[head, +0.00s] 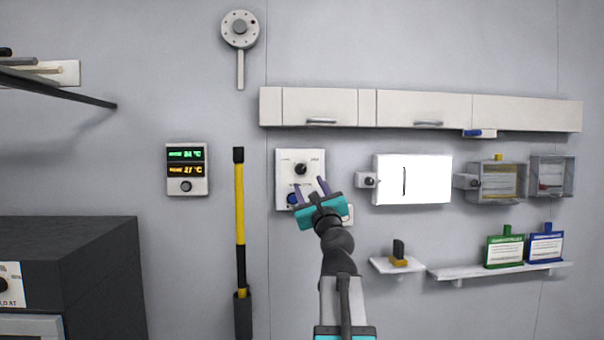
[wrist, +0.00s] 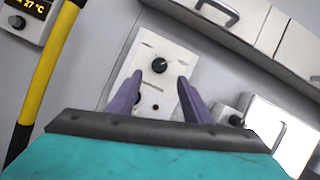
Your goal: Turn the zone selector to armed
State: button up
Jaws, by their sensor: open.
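The zone selector looks to be the round black knob (head: 301,169) on a white wall panel (head: 284,164). In the wrist view the knob (wrist: 159,67) shows on the upper part of the tilted panel (wrist: 177,53), with small marks that I cannot read. My gripper (head: 309,185) is in front of the lower part of this panel, its two purple fingers apart and empty. In the wrist view the fingers of my gripper (wrist: 160,85) point up at the panel, with the knob beyond and between their tips. A blue part (head: 292,198) low on the panel is partly hidden by my gripper.
A yellow and black pole (head: 239,200) stands left of the panel, beside a temperature display (head: 187,170). A bright white box (head: 425,180) with a side knob (head: 369,181) is to the right. Cabinets (head: 320,106) hang above. A small shelf (head: 385,265) is at lower right.

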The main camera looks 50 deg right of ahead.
aim_at(301, 170)
jog(key=shift+p+x, duration=0.85)
jog(key=shift+x, duration=3.65)
jog(key=shift+c, duration=0.3)
jog(key=c, duration=1)
jog(key=shift+a, duration=0.15)
